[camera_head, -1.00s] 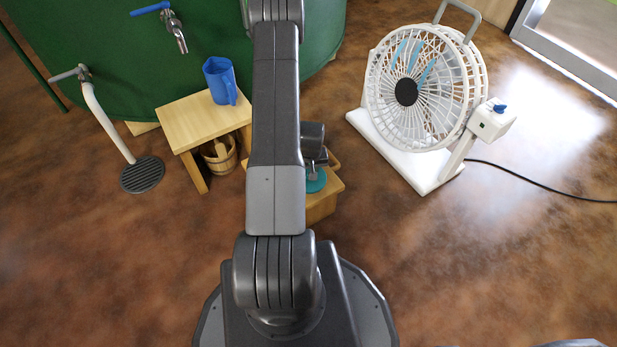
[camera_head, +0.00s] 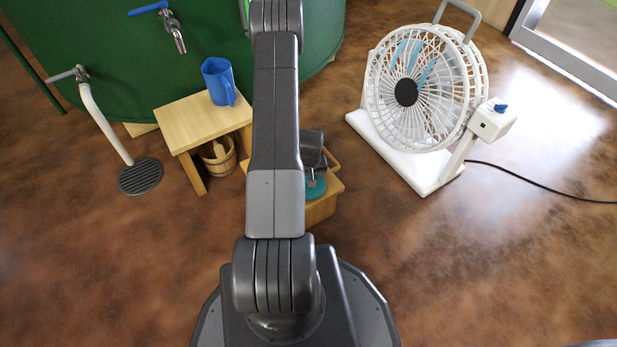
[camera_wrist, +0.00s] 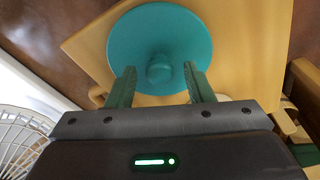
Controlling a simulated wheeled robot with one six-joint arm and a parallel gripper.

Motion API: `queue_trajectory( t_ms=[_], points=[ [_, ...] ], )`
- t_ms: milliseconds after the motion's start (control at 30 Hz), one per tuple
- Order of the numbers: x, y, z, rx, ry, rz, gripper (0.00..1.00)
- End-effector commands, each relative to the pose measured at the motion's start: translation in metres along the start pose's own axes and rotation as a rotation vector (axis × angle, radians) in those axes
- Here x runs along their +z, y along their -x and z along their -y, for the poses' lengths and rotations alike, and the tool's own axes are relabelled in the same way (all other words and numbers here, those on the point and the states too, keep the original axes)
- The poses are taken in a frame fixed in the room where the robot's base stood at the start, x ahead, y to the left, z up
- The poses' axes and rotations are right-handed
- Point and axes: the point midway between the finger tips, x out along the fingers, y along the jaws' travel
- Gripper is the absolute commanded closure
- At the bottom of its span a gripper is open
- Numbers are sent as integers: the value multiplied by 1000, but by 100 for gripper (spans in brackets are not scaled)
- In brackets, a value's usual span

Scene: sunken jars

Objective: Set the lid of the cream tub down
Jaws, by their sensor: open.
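The lid is a round teal disc with a knob in its middle; it fills the top centre of the wrist view (camera_wrist: 160,30). It lies flat over a pale wooden surface (camera_wrist: 250,45). My gripper (camera_wrist: 159,68) is open, its two green fingers on either side of the knob with a gap at each side. In the head view the lid (camera_head: 316,189) shows partly beside my arm, on a small wooden stand (camera_head: 322,209).
A green tank (camera_head: 90,60) is behind.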

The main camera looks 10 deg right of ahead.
Motion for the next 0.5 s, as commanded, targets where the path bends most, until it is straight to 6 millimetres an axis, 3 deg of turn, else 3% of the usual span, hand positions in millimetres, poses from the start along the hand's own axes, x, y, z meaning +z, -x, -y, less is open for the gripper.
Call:
queue_trajectory(
  t_ms=[167,500],
  points=[
    [-2,15,0,0,0,-2,52],
    [-2,88,0,1,0,-2,52]
  ],
)
